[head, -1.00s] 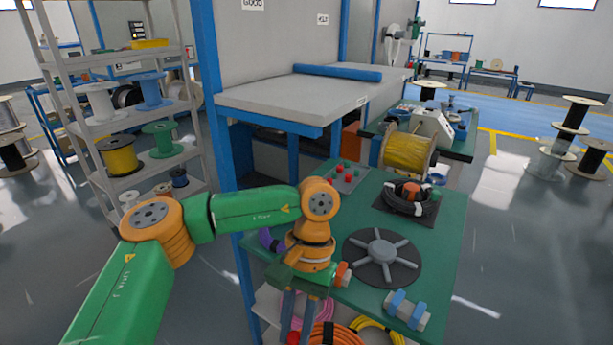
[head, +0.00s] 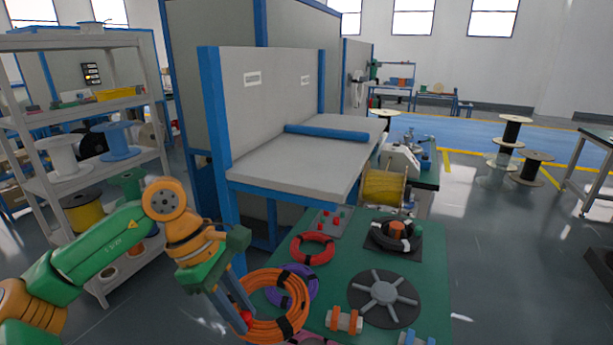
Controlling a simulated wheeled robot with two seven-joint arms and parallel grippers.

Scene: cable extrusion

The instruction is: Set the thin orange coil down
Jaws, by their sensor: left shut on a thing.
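The orange coil (head: 262,334), a ring of cable with black ties, is in my left gripper (head: 240,313). The gripper is shut on the coil's left side, with red fingertips at its strands. The coil is tilted and overlaps the left front edge of the green table (head: 432,270) in the head view; I cannot tell whether it touches the table. It partly hides a purple coil (head: 304,279) behind it. My right gripper is not in view.
A red coil (head: 312,248), a grey spoked disc (head: 384,291), a black coil (head: 383,240) and an orange-and-white piece (head: 344,321) occupy the table. A pink coil shows at the bottom edge. A shelf of spools (head: 62,185) stands left.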

